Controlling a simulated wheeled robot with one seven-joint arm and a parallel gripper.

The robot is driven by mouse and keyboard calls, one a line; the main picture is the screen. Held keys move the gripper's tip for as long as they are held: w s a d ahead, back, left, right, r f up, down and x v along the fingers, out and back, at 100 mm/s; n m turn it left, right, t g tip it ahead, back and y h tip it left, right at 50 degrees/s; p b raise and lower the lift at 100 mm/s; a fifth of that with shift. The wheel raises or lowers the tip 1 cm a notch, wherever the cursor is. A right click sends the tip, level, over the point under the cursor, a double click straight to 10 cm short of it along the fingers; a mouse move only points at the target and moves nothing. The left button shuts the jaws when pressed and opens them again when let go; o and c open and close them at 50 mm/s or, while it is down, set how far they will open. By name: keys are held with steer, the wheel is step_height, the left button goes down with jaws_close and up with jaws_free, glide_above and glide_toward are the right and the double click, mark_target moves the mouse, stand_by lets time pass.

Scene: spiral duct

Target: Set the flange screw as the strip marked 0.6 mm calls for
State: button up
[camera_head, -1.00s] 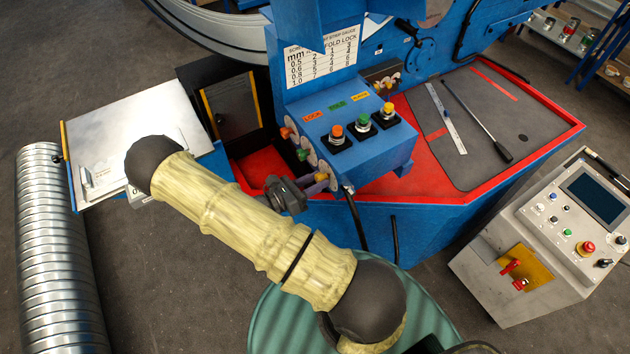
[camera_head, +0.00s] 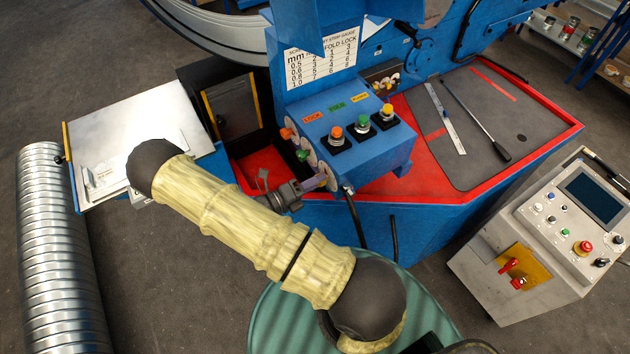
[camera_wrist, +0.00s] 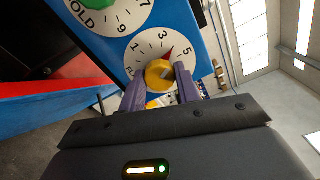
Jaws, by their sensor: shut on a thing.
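The flange screw is a yellow knob (camera_wrist: 158,74) on a white numbered dial (camera_wrist: 143,53) in the wrist view. Its red pointer sits between 3 and 5. My gripper (camera_wrist: 160,85) is shut on this knob, one purple finger on each side. In the head view my gripper (camera_head: 318,182) reaches the lowest knob on the side of the blue control box (camera_head: 345,150); the knob is mostly hidden there. The settings chart (camera_head: 321,62) lists mm rows including 0.6, with FOLD and LOCK columns; its digits are too small to read surely.
The green fold knob (camera_wrist: 98,2) and its dial lie beside the flange dial. The orange knob (camera_head: 287,133) is farther up the same face. Orange, green and yellow buttons stand on the box top. A red-edged bench (camera_head: 560,140) holds a ruler and a rod.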

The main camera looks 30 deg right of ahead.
steer(key=n, duration=0.5)
stand_by(0.4)
steer(key=o, duration=1)
steer(key=shift+w, duration=0.1)
steer(key=shift+c, duration=0.2)
steer(key=shift+a, duration=0.1)
steer(key=a+b, duration=0.6)
steer(key=a, duration=1.1)
steer(key=shift+s+a, duration=0.15)
steer(key=shift+s, duration=0.2)
